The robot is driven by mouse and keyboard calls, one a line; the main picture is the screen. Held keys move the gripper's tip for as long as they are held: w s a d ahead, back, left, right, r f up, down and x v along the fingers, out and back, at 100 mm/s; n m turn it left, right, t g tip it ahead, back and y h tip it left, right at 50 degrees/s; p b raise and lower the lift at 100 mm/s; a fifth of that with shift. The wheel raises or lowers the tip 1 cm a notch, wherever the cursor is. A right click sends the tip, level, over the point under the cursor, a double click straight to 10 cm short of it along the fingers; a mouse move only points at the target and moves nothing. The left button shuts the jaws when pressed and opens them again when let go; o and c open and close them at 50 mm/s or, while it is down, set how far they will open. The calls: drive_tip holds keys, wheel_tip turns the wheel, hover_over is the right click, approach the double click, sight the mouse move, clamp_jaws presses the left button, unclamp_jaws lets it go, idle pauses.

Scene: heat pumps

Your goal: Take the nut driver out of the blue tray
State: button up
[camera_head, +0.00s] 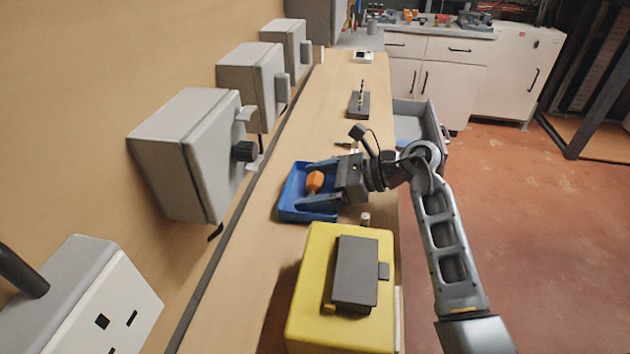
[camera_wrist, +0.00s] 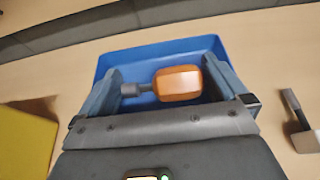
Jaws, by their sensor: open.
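The blue tray (camera_head: 289,200) lies on the wooden bench beyond the yellow box, and it also shows in the wrist view (camera_wrist: 195,45). The nut driver has an orange handle (camera_head: 314,181) and a short grey shaft. It lies in the tray, its handle (camera_wrist: 178,84) near the middle and its shaft (camera_wrist: 136,89) pointing left in the wrist view. My gripper (camera_head: 311,184) is open over the tray. In the wrist view its two fingers (camera_wrist: 172,84) stand apart, with the nut driver between them. I cannot tell whether either finger touches it.
A yellow box with a grey top (camera_head: 308,290) stands near the tray. Grey wall boxes (camera_head: 180,150) line the left side. A small tool (camera_wrist: 300,125) lies right of the tray in the wrist view. A dark block (camera_head: 359,105) stands farther along the bench.

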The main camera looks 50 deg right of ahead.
drive_tip(key=shift+f, duration=0.1)
drive_tip(key=c, duration=0.7)
